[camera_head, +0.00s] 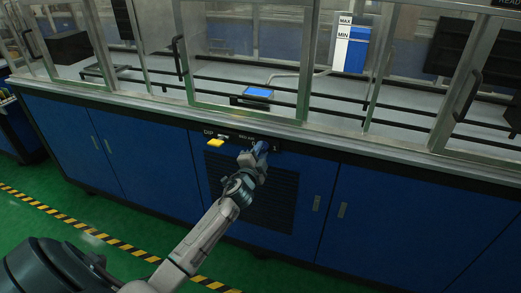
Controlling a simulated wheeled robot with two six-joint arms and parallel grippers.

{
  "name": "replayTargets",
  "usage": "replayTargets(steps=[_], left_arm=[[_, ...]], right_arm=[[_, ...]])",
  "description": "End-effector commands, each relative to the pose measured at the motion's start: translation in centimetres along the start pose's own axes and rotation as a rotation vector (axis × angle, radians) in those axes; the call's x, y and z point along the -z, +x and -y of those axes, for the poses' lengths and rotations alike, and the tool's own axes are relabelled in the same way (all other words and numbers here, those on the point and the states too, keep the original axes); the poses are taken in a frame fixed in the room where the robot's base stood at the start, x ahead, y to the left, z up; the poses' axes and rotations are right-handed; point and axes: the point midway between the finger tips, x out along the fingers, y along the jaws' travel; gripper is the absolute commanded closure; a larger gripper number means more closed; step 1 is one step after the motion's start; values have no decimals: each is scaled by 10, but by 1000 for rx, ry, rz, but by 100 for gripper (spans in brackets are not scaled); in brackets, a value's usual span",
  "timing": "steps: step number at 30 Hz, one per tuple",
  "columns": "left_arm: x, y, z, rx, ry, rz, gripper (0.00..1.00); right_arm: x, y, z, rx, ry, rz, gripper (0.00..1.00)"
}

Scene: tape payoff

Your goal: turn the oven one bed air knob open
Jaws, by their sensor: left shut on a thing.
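The bed air control strip (236,135) is a dark panel on the front of the blue cabinet, under the counter edge. Its small white lettering is hard to read. My left gripper (262,147) is up against the right part of this strip, shut on the bed air knob. The knob is mostly hidden by the gripper, so its angle cannot be told. A yellow handle (215,143) sticks out at the left part of the strip, left of my gripper and apart from it. My right gripper is not in view.
A dark louvred vent (268,205) lies below the strip, behind my left arm. Glass doors with metal frames (304,75) and black handles (179,55) stand above the counter. A small blue screen (258,92) sits behind the glass. Green floor (110,255) is open in front.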

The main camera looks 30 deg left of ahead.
Motion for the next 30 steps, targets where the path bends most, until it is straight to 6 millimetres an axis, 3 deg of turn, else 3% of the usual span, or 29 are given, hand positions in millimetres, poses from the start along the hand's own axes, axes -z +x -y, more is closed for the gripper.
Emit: replayTargets(steps=[13, 30], left_arm=[[0, 0, 0, -2, 233, -13, 95], [0, 0, -1, -2, 269, -15, 95]], right_arm=[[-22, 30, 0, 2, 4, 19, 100], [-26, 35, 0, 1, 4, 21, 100]])
